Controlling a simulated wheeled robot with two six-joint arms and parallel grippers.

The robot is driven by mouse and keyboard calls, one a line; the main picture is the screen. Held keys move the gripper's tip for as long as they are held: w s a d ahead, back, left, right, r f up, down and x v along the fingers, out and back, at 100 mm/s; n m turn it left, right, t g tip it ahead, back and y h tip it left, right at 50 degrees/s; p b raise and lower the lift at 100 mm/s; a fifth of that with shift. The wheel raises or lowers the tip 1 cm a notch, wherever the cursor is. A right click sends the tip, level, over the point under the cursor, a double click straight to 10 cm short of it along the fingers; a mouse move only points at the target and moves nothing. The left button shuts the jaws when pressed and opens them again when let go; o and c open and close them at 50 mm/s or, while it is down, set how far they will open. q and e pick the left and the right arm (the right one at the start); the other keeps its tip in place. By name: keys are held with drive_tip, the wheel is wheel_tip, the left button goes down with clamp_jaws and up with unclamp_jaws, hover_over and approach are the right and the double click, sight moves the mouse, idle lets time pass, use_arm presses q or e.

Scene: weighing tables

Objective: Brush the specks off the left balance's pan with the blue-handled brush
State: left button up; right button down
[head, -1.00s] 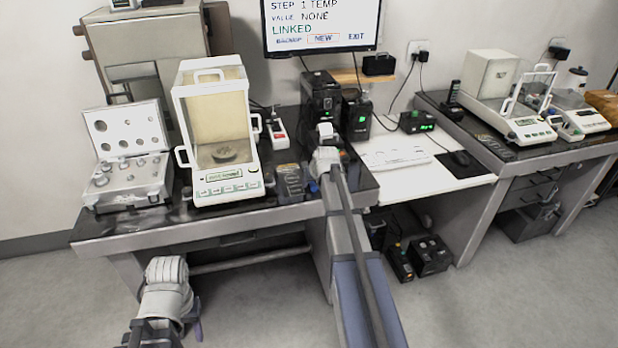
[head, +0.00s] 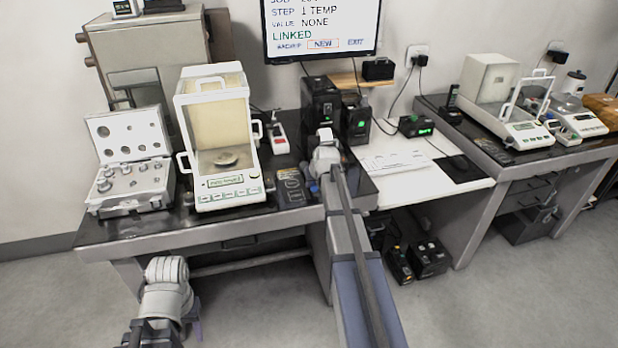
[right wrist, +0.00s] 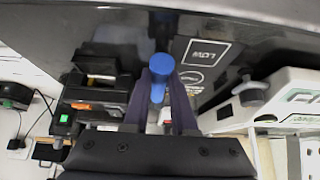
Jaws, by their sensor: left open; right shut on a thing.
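The left balance (head: 218,190) stands on the near table, its front open toward me. Its round pan (head: 225,158) shows inside; specks are too small to make out. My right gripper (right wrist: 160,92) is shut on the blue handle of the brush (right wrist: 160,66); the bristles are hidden. In the head view the blue handle (head: 314,190) shows low over the table, right of the balance and apart from it. The balance's edge also shows at the right of the right wrist view (right wrist: 292,92). My left gripper (head: 192,328) is open, low in front of the table, fingers mostly hidden.
An open weight case (head: 133,190) stands left of the balance. A dark labelled mat (head: 290,187) lies between balance and brush. Black boxes (head: 322,105) stand behind my right arm. A second balance (head: 510,115) is on the far right table.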

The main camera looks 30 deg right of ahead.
drive_tip(key=shift+r+p, duration=2.95)
drive_tip(key=shift+r, duration=0.35)
